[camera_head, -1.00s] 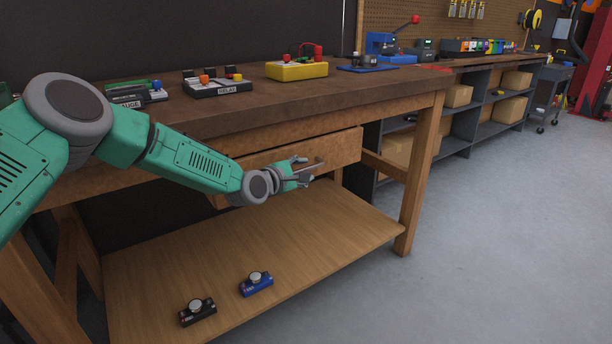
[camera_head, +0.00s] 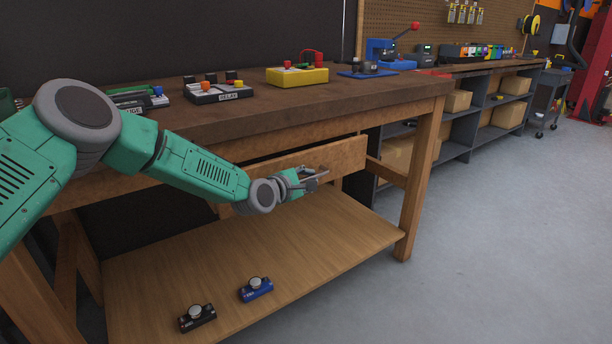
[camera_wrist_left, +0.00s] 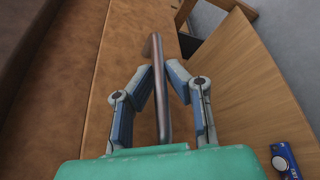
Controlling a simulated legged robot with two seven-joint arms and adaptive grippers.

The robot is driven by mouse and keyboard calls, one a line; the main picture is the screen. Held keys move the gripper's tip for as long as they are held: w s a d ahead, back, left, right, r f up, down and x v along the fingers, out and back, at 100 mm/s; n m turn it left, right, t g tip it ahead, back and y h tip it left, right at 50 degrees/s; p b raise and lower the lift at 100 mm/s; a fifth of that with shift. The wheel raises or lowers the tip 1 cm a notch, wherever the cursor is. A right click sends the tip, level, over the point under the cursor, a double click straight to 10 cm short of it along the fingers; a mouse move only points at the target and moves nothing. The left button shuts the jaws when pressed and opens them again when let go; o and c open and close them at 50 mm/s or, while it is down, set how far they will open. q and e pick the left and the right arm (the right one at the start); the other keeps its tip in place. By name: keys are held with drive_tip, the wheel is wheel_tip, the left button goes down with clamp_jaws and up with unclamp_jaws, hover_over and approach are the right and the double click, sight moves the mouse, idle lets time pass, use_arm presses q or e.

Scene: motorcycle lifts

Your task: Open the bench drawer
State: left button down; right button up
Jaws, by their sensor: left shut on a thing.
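The bench drawer (camera_head: 345,155) is a wooden front under the top of the workbench (camera_head: 410,185). Its front stands out a little from the bench frame. My left gripper (camera_head: 314,178) reaches it from the left and is shut on the drawer handle. In the left wrist view the handle (camera_wrist_left: 158,65) is a grey metal bar running between the two fingers of the gripper (camera_wrist_left: 164,82), with the brown drawer front (camera_wrist_left: 125,50) behind it. My left forearm hides the left part of the drawer. My right gripper does not show.
The lower shelf (camera_head: 330,228) of the bench holds a blue device (camera_head: 257,291) and a black device (camera_head: 197,320). The bench top carries a yellow box (camera_head: 298,76) and a relay unit (camera_head: 218,92). Grey floor (camera_head: 500,230) is clear to the right.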

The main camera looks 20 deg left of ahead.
use_arm(q)
drive_tip(key=s+d+p, duration=0.5)
drive_tip(key=s+d, duration=1.1)
drive_tip(key=d, duration=0.5)
drive_tip(key=shift+s+d, duration=0.2)
drive_tip(key=shift+s, duration=0.15)
drive_tip(key=c, duration=1.6)
unclamp_jaws()
drive_tip(key=v, duration=1.2)
drive_tip(key=shift+w, duration=0.15)
drive_tip(key=shift+f, duration=0.1)
